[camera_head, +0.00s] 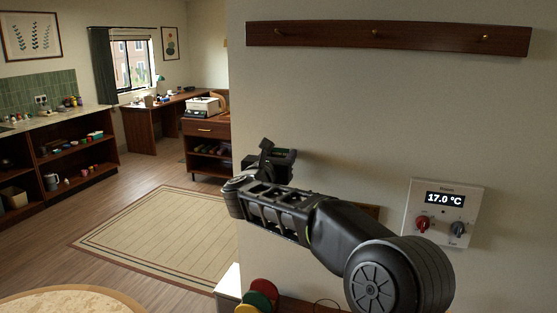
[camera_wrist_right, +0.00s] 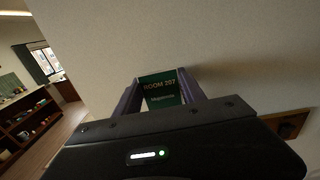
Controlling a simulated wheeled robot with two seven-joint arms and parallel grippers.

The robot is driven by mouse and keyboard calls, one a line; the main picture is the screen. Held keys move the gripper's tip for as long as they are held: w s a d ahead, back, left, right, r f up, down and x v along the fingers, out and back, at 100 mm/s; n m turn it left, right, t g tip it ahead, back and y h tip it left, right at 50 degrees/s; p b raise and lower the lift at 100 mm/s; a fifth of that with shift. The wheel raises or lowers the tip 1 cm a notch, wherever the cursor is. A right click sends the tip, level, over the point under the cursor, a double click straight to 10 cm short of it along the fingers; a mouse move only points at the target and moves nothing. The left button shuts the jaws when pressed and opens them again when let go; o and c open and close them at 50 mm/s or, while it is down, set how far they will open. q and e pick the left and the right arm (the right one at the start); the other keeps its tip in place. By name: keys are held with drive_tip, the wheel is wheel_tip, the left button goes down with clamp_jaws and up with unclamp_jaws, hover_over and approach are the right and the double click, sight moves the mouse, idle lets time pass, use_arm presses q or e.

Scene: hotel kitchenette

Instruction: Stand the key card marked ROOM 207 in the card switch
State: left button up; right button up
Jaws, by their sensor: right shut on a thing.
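The green key card (camera_wrist_right: 160,97) marked ROOM 207 is upright between the two fingers of my right gripper in the right wrist view, its lettering facing the camera. My right gripper (camera_head: 277,156) is shut on it and held up in front of the pale wall in the head view. The card itself is hard to make out there. A brown wooden piece on the wall shows at the right of the wrist view (camera_wrist_right: 292,124) and partly behind my arm in the head view (camera_head: 371,211). I cannot tell whether it is the card switch. My left gripper is out of view.
A thermostat (camera_head: 446,212) reading 17.0 °C, with a red and a dark knob, is on the wall at the right. A wooden hook rail (camera_head: 390,38) runs above. Red, yellow and green round items (camera_head: 263,291) sit low below my arm. A rug (camera_head: 165,235) lies on open floor.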

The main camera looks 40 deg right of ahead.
drive_tip(key=shift+w+r, duration=0.15)
drive_tip(key=shift+s+m+g+h, duration=0.25)
drive_tip(key=shift+m+g+h, duration=0.05)
idle(0.4)
drive_tip(key=shift+f+b, duration=1.55)
drive_tip(key=shift+f, duration=2.4)
drive_tip(key=shift+f+b, duration=1.25)
drive_tip(key=shift+b, duration=0.3)
drive_tip(key=o, duration=1.5)
